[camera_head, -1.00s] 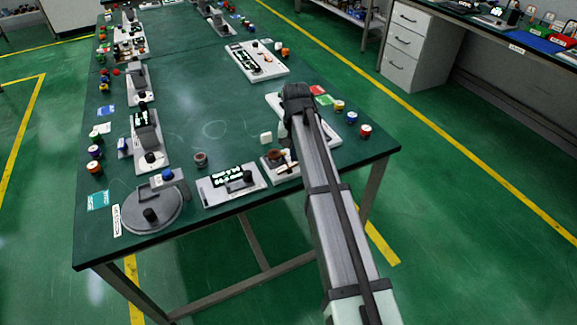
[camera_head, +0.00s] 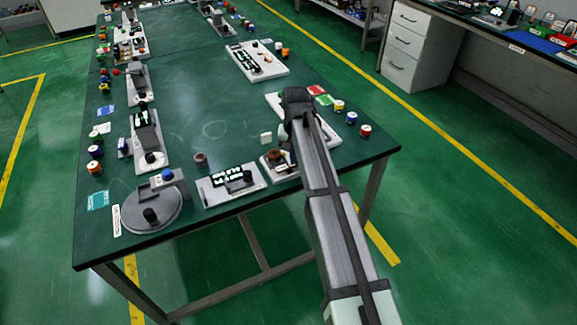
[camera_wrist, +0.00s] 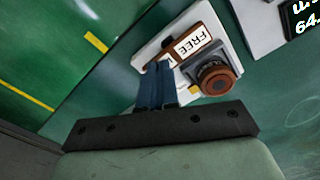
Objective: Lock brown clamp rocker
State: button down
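The brown clamp rocker (camera_wrist: 158,51) sits on a pale base plate, with a white label reading FREE beside it in the wrist view. A round brown knob (camera_wrist: 216,78) stands on a grey block next to it. My gripper (camera_wrist: 158,66) has two blue fingers close together, with their tips over or against the near-left end of the rocker; contact is unclear. Nothing is visibly held between them. In the head view the brown knob (camera_head: 275,154) shows at the table's front right, and my arm hides most of the clamp. The fingers are largely hidden there.
A plate with a black knob (camera_head: 231,185) and lit display stands left of the clamp. A round grey dial unit (camera_head: 152,211) is at the front left corner. A white block (camera_head: 266,138) stands behind the clamp. The middle of the green table (camera_head: 205,110) is clear.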

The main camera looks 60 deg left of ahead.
jog(key=shift+f, duration=0.15)
jog(key=shift+r, duration=3.5)
